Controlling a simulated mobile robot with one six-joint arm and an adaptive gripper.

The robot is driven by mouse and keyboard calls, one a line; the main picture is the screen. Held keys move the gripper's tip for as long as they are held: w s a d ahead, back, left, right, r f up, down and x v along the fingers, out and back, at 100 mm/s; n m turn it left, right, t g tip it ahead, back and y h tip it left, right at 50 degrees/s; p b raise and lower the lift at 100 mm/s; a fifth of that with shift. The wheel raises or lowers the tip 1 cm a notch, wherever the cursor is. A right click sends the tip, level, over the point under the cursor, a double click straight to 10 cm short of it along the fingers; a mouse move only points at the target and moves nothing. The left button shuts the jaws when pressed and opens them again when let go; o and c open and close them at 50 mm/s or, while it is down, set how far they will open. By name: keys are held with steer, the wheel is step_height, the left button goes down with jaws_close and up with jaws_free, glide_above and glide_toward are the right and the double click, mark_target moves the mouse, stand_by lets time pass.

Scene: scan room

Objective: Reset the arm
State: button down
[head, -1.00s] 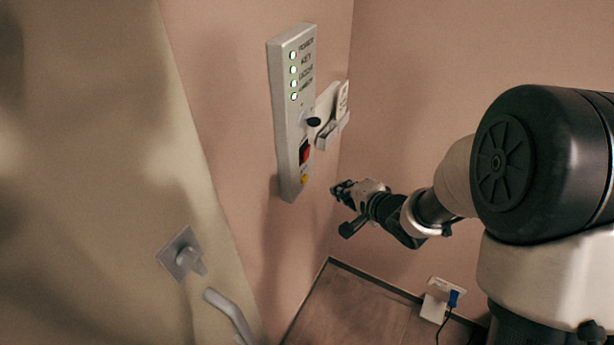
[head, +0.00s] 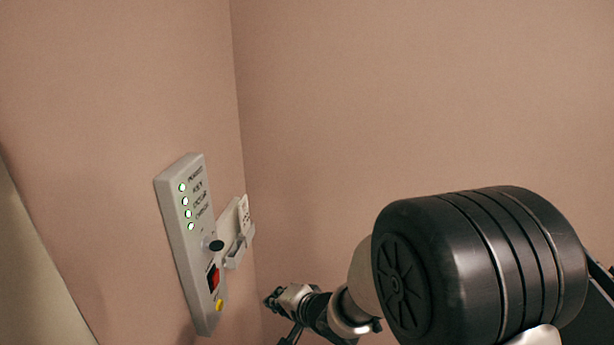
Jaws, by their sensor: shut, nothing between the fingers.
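My gripper (head: 272,300) shows at the bottom of the head view, small and partly cut off by the lower edge. It is shut and empty, pointing left, just right of and below the wall panel. The pale grey panel (head: 180,230) hangs on the left wall with several lit green lights, a black knob (head: 216,245), a red switch (head: 213,279) and a yellow button (head: 219,305). My gripper appears apart from the panel. My arm reaches in from the lower right.
A white holder (head: 237,235) with a card-like piece is on the wall right of the panel, near the room corner. A beige door or surface (head: 30,280) shows at lower left. The pink wall (head: 420,100) at upper right is bare.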

steer(key=s+d+r+n+h, duration=0.1)
steer(key=s+d+r+h, duration=0.2)
steer(key=d, duration=0.4)
steer(key=s+d+r+h, duration=0.2)
steer(key=d+r, duration=0.3)
steer(key=d, duration=0.2)
steer(key=s+d+r+n+h, duration=0.1)
steer(key=s+d+r+h, duration=0.15)
steer(key=d+r, duration=0.35)
steer(key=s+d+n+g, duration=0.1)
steer(key=s+d+n, duration=0.1)
steer(key=s, duration=0.8)
steer(key=s+d+n+g, duration=0.2)
steer(key=s+d, duration=0.1)
steer(key=s, duration=0.8)
steer(key=shift+s+d, duration=0.15)
steer(key=shift+f, duration=0.1)
